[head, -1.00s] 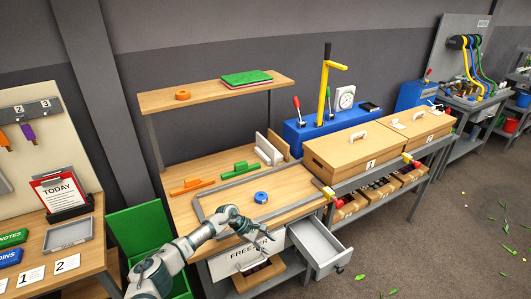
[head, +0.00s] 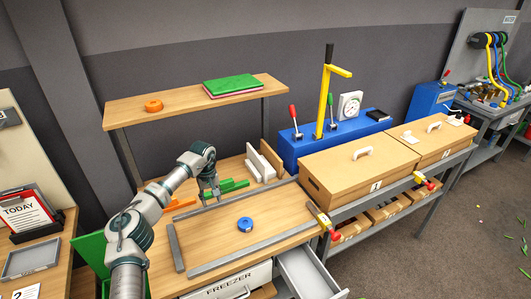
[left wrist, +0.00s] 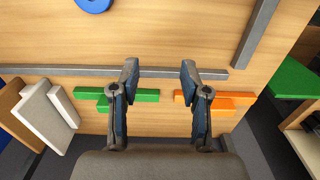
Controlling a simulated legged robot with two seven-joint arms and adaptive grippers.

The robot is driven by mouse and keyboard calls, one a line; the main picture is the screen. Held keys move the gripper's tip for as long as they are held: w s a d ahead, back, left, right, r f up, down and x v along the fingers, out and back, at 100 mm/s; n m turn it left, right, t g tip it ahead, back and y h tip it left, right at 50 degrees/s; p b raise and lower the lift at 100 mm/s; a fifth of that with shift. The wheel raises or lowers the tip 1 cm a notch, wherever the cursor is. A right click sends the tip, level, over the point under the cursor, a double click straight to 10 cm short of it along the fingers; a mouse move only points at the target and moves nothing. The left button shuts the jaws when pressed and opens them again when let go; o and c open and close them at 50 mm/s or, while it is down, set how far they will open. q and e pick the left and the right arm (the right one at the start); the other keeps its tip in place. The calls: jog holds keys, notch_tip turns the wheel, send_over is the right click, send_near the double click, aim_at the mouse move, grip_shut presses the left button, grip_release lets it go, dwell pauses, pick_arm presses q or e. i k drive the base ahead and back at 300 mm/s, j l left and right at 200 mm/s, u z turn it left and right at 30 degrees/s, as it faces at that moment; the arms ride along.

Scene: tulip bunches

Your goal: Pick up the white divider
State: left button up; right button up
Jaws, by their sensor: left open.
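White upright dividers (head: 262,166) stand at the back right of the wooden workbench (head: 285,212), with a brown panel (head: 271,155) behind them. In the left wrist view the white panels (left wrist: 42,117) are at the left edge, beside the brown panel (left wrist: 10,110). My left gripper (head: 211,192) points down over the back of the bench, left of the dividers and apart from them. In the left wrist view its fingers (left wrist: 159,78) are apart with nothing between them. The right gripper is not in view.
A green block piece (left wrist: 145,95) and an orange one (left wrist: 215,101) lie either side below the fingers. A grey frame (head: 176,247) surrounds a blue tape roll (head: 245,224). A shelf (head: 180,100) overhangs the back. Boxes (head: 360,170) stand at the right.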

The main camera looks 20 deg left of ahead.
aim_at(257, 160)
jog(key=i, duration=1.2)
